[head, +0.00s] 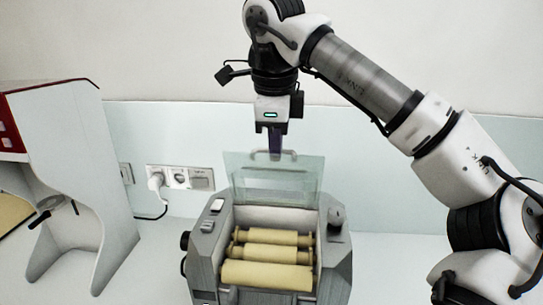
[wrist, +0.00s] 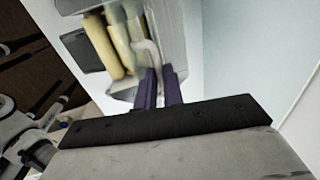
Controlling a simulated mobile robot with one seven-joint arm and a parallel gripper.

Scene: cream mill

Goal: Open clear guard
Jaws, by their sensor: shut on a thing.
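The clear guard (head: 248,175) of the grey cream mill (head: 206,238) stands raised at the back of the machine, tilted up above the rollers. My gripper (head: 275,153) is above the mill at the guard's top edge, pointing down, its purple fingers shut on the guard's handle (head: 289,155). In the wrist view the purple fingers (wrist: 159,75) close around the pale curved handle (wrist: 145,50). Several cream-coloured rollers (head: 268,275) lie uncovered in the mill's trough. The fingers hide part of the handle.
A white machine with a red top (head: 75,150) stands at the left. A wall socket (head: 180,178) with a plugged cable is behind the mill. The mill has a knob (head: 336,215) on its right side. White bench lies clear between the two machines.

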